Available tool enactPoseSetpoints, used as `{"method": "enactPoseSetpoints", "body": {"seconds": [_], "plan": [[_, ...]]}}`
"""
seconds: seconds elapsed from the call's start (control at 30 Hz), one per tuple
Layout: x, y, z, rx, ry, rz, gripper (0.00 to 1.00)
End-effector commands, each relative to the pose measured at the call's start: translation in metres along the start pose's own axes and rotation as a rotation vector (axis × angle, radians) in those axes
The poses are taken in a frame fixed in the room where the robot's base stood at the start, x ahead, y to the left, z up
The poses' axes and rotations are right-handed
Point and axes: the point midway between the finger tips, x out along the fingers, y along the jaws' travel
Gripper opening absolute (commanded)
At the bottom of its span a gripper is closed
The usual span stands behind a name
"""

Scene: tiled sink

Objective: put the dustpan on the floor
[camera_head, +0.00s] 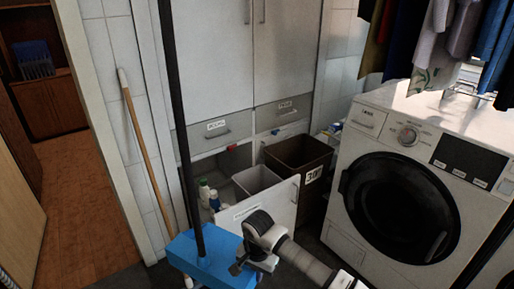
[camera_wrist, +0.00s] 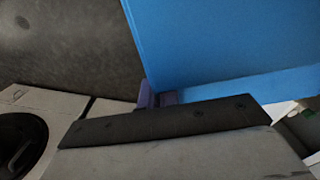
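The dustpan (camera_head: 207,265) is blue with a long black upright handle that runs up past the top of the head view. In the wrist view its blue pan (camera_wrist: 225,45) fills the upper right. My gripper (camera_head: 240,264) is at the pan's right edge in the head view. In the wrist view the purple fingertips (camera_wrist: 158,98) sit close together at the pan's edge and appear shut on it. The contact is partly hidden by the dark gripper body. The pan's underside and its height above the floor are hard to tell.
A white washing machine (camera_head: 398,205) stands at right. A pulled-out drawer (camera_head: 268,215) with bins is behind my gripper. A dark bin (camera_head: 299,160) stands beside it. A wooden stick (camera_head: 146,150) leans on the tiled wall at left. Dark grey floor (camera_wrist: 65,45) shows in the wrist view.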

Motion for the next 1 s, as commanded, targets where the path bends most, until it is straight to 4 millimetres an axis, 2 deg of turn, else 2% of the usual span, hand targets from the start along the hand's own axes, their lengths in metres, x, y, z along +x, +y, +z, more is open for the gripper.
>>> {"method": "enactPoseSetpoints", "body": {"seconds": [0.2, 0.43, 0.77, 1.0], "plan": [[0.039, -0.001, -0.002, -0.245, -0.001, 0.000, 0.00], [0.066, -0.001, -0.003, -0.432, 0.004, 0.003, 0.00], [0.084, -0.006, -0.002, -0.517, 0.003, 0.008, 0.00], [0.104, -0.013, -0.006, -0.530, -0.004, 0.010, 0.00]]}}
